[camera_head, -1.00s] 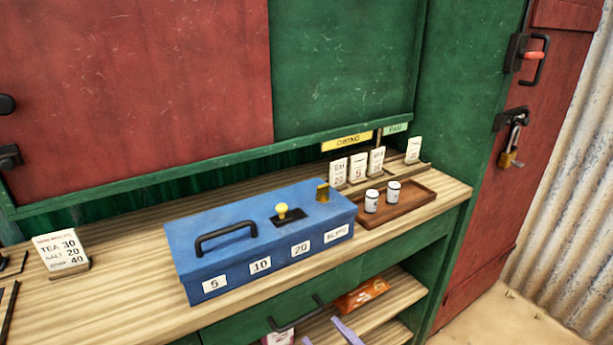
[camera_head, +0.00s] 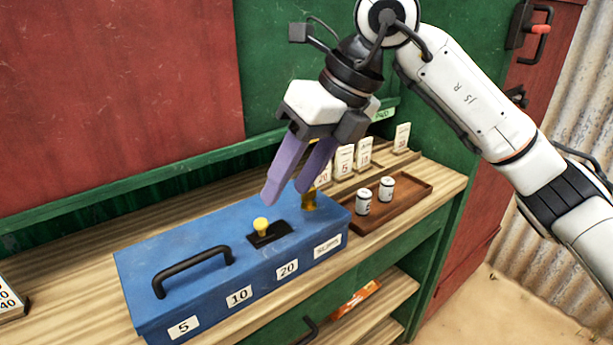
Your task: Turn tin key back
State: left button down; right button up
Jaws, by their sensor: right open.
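The blue cash tin (camera_head: 205,245) stands on the wooden counter, lid shut, with a black handle on top and number labels on its front. A brass key-like piece (camera_head: 309,199) stands up at the tin's right end, partly hidden behind my finger. A yellow knob (camera_head: 262,226) sits on a black plate in the lid. My right gripper (camera_head: 289,194) points down over the right part of the tin, its two purple fingers apart with nothing between them. Its fingertips look close to the brass piece; I cannot tell whether they touch. My left gripper is out of view.
A price sign (camera_head: 10,298) is at the left edge. An open shelf (camera_head: 375,310) lies below the counter.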

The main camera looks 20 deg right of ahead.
aim_at(309, 197)
jog(key=w+d+r+m+t+h, duration=0.1)
jog(key=d+r, duration=0.1)
jog(key=d, duration=0.1)
jog(key=w+d+r+t+h, duration=0.1)
jog(key=w+d+r+h, duration=0.1)
jog(key=d, duration=0.1)
jog(key=x, duration=1)
jog(key=shift+s+f, duration=0.2)
jog(key=shift+s, duration=0.2)
jog(key=c, duration=1)
